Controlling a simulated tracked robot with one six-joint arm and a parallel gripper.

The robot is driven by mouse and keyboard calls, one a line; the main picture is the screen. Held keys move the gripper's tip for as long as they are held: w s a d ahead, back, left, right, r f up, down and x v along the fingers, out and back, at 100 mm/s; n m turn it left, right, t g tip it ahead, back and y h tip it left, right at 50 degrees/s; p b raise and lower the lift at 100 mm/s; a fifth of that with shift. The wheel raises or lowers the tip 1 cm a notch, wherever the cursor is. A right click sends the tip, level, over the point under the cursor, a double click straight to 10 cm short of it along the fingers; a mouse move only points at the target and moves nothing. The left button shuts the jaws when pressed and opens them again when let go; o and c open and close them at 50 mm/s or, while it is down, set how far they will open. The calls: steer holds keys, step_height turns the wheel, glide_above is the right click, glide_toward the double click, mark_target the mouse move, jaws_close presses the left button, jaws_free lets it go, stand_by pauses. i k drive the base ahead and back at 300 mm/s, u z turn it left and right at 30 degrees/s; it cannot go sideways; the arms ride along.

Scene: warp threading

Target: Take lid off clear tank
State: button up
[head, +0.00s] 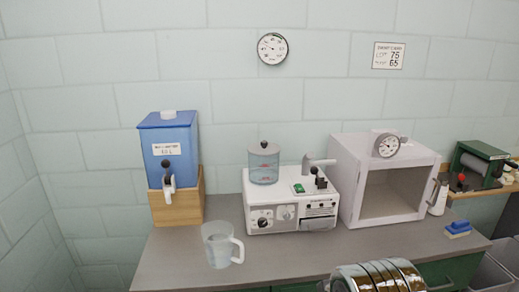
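The clear tank (264,170) stands upright on top of the left part of a white machine (290,208) on the counter. A grey lid (263,149) with a dark round knob sits on the tank's top.
A clear jug (217,246) stands at the counter's front. A blue dispenser (169,146) on a wooden stand (189,206) is left of the machine. A white cabinet (388,182) stands right of it. A banded metallic cylinder (378,277) fills the bottom edge.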

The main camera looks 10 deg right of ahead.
mark_target(264, 148)
steer(key=i, duration=0.95)
steer(key=z, duration=0.05)
